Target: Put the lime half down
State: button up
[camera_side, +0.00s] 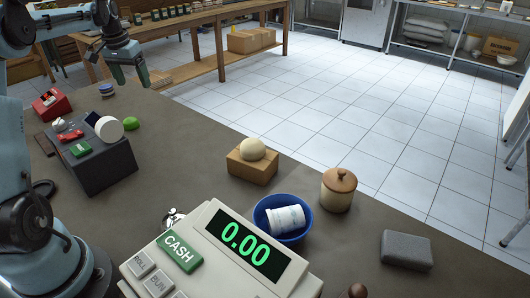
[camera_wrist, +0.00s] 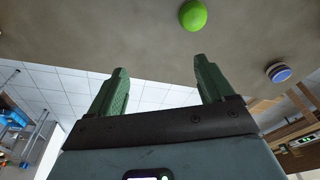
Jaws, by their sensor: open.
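The lime half (camera_side: 131,123) is a small, bright green, rounded thing. It sits on the grey-brown worktop just beyond the black box's right corner. It also shows in the wrist view (camera_wrist: 193,15) at the top edge, past my fingertips. My gripper (camera_side: 130,76) is in the air above the far part of the worktop, apart from the lime half. Its two green fingers (camera_wrist: 160,66) are spread open with nothing between them.
A black box (camera_side: 100,170) carries small items beside the lime half. A red device (camera_side: 50,104) and a blue-topped round thing (camera_side: 106,89) are nearby. A dough ball on a block (camera_side: 250,172), blue bowl (camera_side: 262,222), lidded jar (camera_side: 338,190) and till (camera_side: 215,262) stand nearer.

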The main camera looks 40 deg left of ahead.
jog(key=d+r+m+t, duration=0.1)
jog(key=d+r, duration=0.1)
jog(key=d, duration=0.8)
jog(key=d+r+m+t, duration=0.1)
jog(key=d+r, duration=0.1)
jog(key=d, duration=0.8)
jog(key=s+d+f+m+t, duration=0.1)
jog(key=s+d+f, duration=0.1)
jog(key=d, duration=0.3)
jog(key=s+d+f+m+t, duration=0.1)
jog(key=s+d+f, duration=0.1)
jog(key=s+d, duration=0.2)
jog(key=s+d+f+m+t+h, duration=0.1)
jog(key=s+d+f, duration=0.1)
jog(key=d, duration=0.5)
jog(key=shift+s+d+f, duration=0.15)
jog(key=shift+s+d, duration=0.15)
jog(key=shift+s, duration=0.1)
